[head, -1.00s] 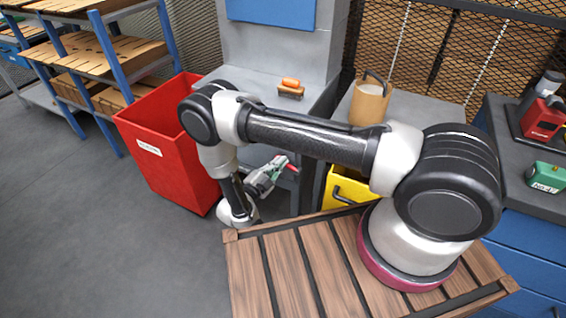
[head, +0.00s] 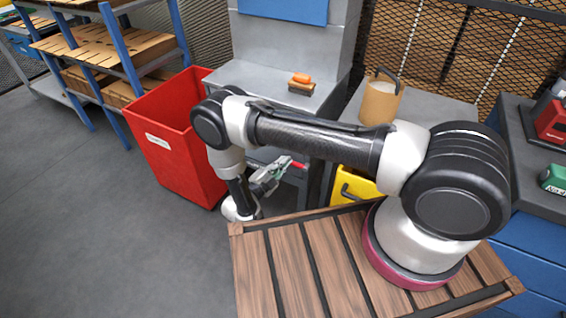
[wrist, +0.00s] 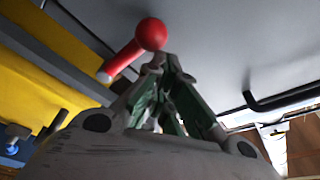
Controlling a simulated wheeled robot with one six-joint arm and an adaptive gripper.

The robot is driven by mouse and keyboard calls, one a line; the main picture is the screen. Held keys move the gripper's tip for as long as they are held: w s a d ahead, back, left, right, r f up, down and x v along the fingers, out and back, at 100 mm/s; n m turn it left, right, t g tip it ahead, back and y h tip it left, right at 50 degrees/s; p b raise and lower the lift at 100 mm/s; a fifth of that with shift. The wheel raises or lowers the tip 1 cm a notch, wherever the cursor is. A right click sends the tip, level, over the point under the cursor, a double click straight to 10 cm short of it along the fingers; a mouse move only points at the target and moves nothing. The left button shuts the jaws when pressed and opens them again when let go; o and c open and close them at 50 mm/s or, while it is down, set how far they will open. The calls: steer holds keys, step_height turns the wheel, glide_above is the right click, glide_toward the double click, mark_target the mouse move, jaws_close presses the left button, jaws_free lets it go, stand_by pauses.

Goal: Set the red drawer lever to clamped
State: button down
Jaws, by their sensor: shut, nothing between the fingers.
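The red lever shows in the wrist view as a red ball knob (wrist: 151,34) on a short red handle (wrist: 122,61). In the head view only a small red piece of the lever (head: 299,165) shows, just beyond my fingers at the front of the grey bench. My gripper (wrist: 168,65) is shut with nothing between its fingers. Its tips are close to the knob; whether they touch cannot be told. My gripper also shows in the head view (head: 285,164), low in front of the bench. The lever's mount and most of the drawer are hidden.
A red bin (head: 172,150) stands left of my gripper. A yellow drawer or box (head: 355,183) is to its right. An orange-topped brush (head: 302,79) and a tan bucket (head: 381,103) rest on the grey surfaces (head: 262,82). Open floor lies at left.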

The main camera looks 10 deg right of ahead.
steer(key=s+a+r, duration=0.1)
steer(key=s+a, duration=0.6)
steer(key=s, duration=0.2)
stand_by(0.4)
steer(key=shift+a, duration=0.1)
stand_by(0.4)
